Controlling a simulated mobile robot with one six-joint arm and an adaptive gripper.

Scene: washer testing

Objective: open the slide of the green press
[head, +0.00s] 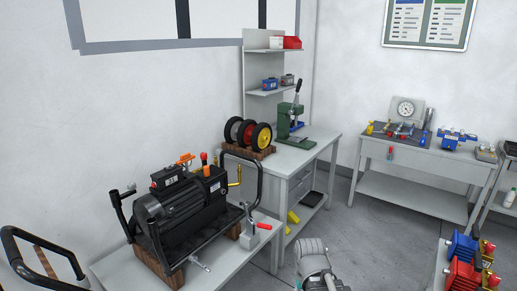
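The green press (287,121) stands on the grey workbench (297,157) along the left wall, near the corner. It has a dark upright lever pointing up at its top and a green base plate. A small blue part shows at its lower right side. The press is small in the head view, and I cannot tell the position of its slide. A grey rounded part of my arm shows at the bottom centre, well in front of the press and apart from it. My gripper is not in view.
Coloured wheels (248,133) stand on a wooden block left of the press. A black motor unit (180,205) sits on the nearer left bench. A test table (414,158) stands at the back right. Red and blue pumps (463,262) are at lower right. The floor between is mostly clear.

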